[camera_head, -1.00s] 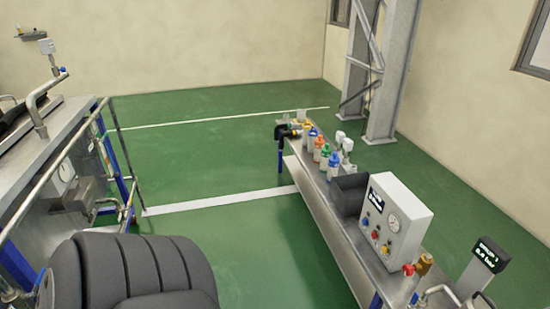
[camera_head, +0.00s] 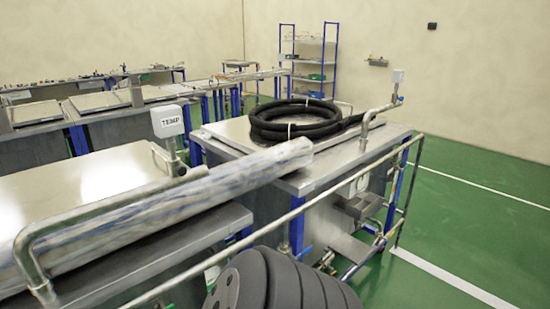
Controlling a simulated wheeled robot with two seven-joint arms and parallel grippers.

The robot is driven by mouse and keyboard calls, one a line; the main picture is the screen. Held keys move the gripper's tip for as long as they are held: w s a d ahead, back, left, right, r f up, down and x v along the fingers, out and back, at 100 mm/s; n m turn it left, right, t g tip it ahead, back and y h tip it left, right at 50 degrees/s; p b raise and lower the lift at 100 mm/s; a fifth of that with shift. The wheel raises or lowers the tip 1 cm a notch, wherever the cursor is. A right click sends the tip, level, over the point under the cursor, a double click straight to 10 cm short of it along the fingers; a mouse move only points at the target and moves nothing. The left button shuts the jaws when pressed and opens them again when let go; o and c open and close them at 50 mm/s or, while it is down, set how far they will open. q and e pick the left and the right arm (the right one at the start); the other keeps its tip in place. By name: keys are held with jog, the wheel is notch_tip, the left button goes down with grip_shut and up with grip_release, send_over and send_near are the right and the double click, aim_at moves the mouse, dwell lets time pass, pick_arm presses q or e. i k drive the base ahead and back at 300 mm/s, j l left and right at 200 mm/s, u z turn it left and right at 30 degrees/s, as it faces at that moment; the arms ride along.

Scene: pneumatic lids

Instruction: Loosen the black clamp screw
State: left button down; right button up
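I cannot make out a black clamp screw anywhere in the head view. Neither of my grippers is in view. A steel tank with a flat lid (camera_head: 232,131) stands in the middle, with a coil of black hose (camera_head: 291,122) lying on top. A nearer steel tank (camera_head: 70,190) fills the left side. A long bluish-white cylinder (camera_head: 170,205) runs diagonally above the nearer tank toward the middle one. Any small screw or clamp on these tanks is hidden or too small to tell.
A bent pipe and handrail (camera_head: 290,215) run along the tanks' near side. A TEMP box (camera_head: 168,121) stands on a post. A blue-framed shelf (camera_head: 308,66) is at the back. Green floor (camera_head: 480,165) is clear at the right.

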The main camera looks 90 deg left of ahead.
aim_at(181, 171)
jog(key=u, duration=3.4)
